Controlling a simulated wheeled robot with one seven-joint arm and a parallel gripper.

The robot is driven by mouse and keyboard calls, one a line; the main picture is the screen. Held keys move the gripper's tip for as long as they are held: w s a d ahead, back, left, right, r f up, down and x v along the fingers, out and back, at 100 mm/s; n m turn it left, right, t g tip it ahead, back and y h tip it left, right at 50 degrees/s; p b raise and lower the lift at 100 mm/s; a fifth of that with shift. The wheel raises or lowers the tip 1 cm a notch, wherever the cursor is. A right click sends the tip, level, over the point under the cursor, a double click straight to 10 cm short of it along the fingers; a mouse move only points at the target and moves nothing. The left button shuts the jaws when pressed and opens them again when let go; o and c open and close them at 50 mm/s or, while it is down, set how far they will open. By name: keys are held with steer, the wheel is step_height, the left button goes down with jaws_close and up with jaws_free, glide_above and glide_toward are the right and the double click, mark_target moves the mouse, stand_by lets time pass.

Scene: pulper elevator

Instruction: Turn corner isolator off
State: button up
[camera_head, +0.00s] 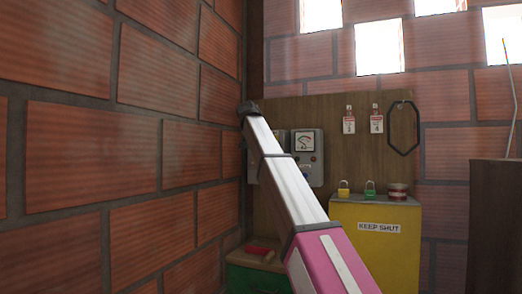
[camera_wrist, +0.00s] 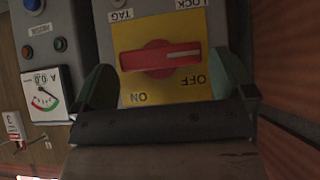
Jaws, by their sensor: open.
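The corner isolator shows in the wrist view as a grey box with a yellow plate (camera_wrist: 128,38) and a red rotary handle (camera_wrist: 158,58). The plate appears upside down, with ON at lower left and OFF at lower right. The handle lies about level in the picture, its white line toward the right end. My gripper (camera_wrist: 162,72) is open, its two greenish fingers on either side of the plate, left and right of the handle. Contact with the handle cannot be told. In the head view my arm hides the isolator, and my gripper is not visible there.
A grey meter box (camera_head: 307,152) is beside the isolator on the wooden board (camera_head: 330,112). Tags (camera_head: 349,120) and a black hoop (camera_head: 403,128) hang there. A yellow KEEP SHUT cabinet (camera_head: 400,250) bears padlocks. A brick wall (camera_head: 120,150) is close on the left.

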steer(key=v, duration=0.7)
steer(key=shift+s+r, duration=0.15)
steer(key=shift+s, duration=0.05)
